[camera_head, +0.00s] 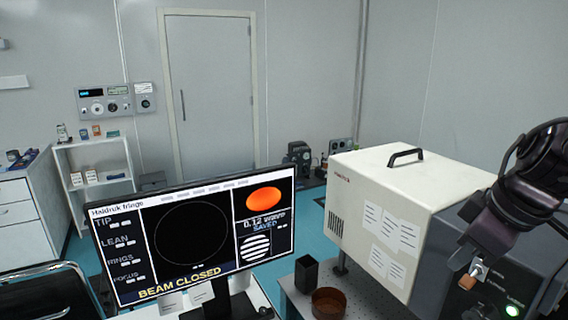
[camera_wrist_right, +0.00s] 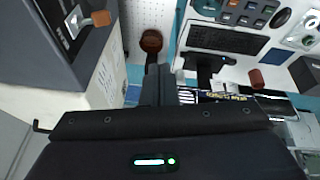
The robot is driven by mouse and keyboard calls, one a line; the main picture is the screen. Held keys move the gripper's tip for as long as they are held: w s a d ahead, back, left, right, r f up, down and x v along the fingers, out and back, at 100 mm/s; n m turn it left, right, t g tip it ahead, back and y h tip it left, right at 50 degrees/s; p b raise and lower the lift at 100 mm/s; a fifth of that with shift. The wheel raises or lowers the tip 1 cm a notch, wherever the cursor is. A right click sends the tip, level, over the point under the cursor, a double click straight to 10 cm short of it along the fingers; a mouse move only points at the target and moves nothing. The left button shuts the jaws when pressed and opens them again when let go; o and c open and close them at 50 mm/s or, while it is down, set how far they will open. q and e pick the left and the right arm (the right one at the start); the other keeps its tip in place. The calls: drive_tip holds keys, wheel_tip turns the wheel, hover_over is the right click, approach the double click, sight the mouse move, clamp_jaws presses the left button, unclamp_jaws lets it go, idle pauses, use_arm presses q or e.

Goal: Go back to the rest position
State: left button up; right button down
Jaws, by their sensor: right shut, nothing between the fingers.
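My right gripper (camera_head: 476,232) is at the right, in front of the dark front of the large cream instrument box (camera_head: 395,185). In the right wrist view its dark fingers (camera_wrist_right: 158,82) are together, with nothing seen between them. A small metal switch with an orange-brown tip (camera_head: 467,282) is on the box's dark front, below the gripper. This switch also shows at the top left of the right wrist view (camera_wrist_right: 98,19), apart from the fingers. My left gripper is in neither view.
A monitor (camera_head: 196,240) reading "BEAM CLOSED" and "0.12 wave SAVED" stands left of the box. A black square cup (camera_head: 306,273) and a brown round dish (camera_head: 328,303) are between them. A keyboard (camera_wrist_right: 222,38) lies in the right wrist view. A black chair (camera_head: 50,295) is lower left.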

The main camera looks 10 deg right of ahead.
drive_tip(key=w+a+f+n+t+y, duration=0.1)
drive_tip(key=w+a+f+t+y, duration=0.2)
drive_tip(key=f, duration=0.6)
drive_tip(key=w+a+f+n+t, duration=0.25)
drive_tip(key=w+f, duration=0.25)
drive_tip(key=f, duration=0.3)
drive_tip(key=s+a+f+m+g+h, duration=0.2)
drive_tip(key=s+a+f+m+g, duration=0.15)
drive_tip(key=s+f, duration=0.5)
drive_tip(key=s+a+f+m+g+h, duration=0.25)
drive_tip(key=s+f+m, duration=0.25)
drive_tip(key=s+f, duration=0.4)
wheel_tip(320, 180, down, 30)
drive_tip(key=s+g, duration=0.2)
drive_tip(key=s, duration=0.1)
drive_tip(key=s+d+f, duration=0.2)
drive_tip(key=s+f, duration=0.6)
drive_tip(key=s, duration=0.1)
drive_tip(key=s+d+f, duration=0.2)
drive_tip(key=s+f, duration=0.7)
drive_tip(key=s, duration=0.1)
drive_tip(key=shift+f+n+g+b, duration=0.25)
drive_tip(key=shift+n+g+b, duration=0.05)
drive_tip(key=shift+g+b, duration=0.05)
